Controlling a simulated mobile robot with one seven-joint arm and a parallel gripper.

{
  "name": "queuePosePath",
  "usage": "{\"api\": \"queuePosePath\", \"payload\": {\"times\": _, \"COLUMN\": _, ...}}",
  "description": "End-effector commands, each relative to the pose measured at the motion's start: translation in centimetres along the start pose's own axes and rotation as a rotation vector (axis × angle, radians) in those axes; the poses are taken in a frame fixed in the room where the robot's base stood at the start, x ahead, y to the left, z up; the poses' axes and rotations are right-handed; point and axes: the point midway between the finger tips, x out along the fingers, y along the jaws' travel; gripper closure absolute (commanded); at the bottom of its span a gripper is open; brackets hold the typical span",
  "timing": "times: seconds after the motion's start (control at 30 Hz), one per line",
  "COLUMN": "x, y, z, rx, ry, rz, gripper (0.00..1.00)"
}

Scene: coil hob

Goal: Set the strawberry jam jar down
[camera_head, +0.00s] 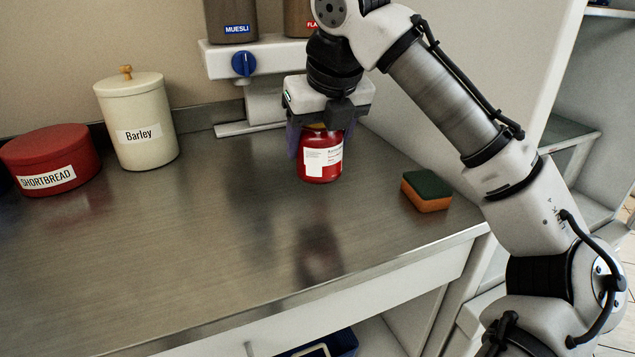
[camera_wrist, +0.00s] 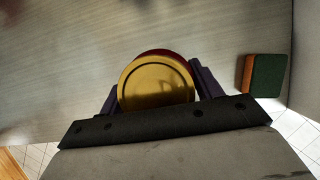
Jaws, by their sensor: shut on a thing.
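The strawberry jam jar (camera_head: 321,160) is a red jar with a white label, upright in the head view. Its gold lid (camera_wrist: 156,82) faces the camera in the wrist view. My gripper (camera_head: 321,137) is shut on the jar from above, with one dark purple finger on each side; in the wrist view the fingers (camera_wrist: 156,90) flank the lid. The jar is over the steel worktop (camera_head: 230,230). I cannot tell for sure whether its base touches the surface. The label's small text is too small to read.
A green and orange sponge (camera_head: 427,190) lies right of the jar. A Barley canister (camera_head: 138,125) and a red Shortbread tin (camera_head: 50,160) stand at the left. A dispenser with a blue knob (camera_head: 244,63) stands behind. The worktop's middle and front are clear.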

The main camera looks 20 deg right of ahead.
Motion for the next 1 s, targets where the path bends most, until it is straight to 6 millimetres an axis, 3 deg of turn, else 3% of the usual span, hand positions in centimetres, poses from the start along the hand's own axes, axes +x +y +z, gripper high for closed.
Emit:
{"api": "queuePosePath", "payload": {"times": 0.1, "x": 1.6, "y": 0.0, "z": -0.7, "rx": 0.001, "ry": -0.001, "rz": 0.000, "gripper": 0.76}}
{"api": "queuePosePath", "payload": {"times": 0.33, "x": 3.0, "y": 0.0, "z": -1.2, "rx": 0.000, "ry": -0.002, "rz": 0.001, "gripper": 0.76}}
{"api": "queuePosePath", "payload": {"times": 0.6, "x": 6.2, "y": 0.0, "z": -2.6, "rx": 0.000, "ry": -0.001, "rz": 0.001, "gripper": 0.76}}
{"api": "queuePosePath", "payload": {"times": 0.97, "x": 6.5, "y": 0.1, "z": -2.7, "rx": -0.001, "ry": -0.002, "rz": 0.003, "gripper": 0.76}}
{"api": "queuePosePath", "payload": {"times": 1.0, "x": 6.5, "y": 0.1, "z": -2.7, "rx": -0.001, "ry": 0.000, "rz": 0.002, "gripper": 0.30}}
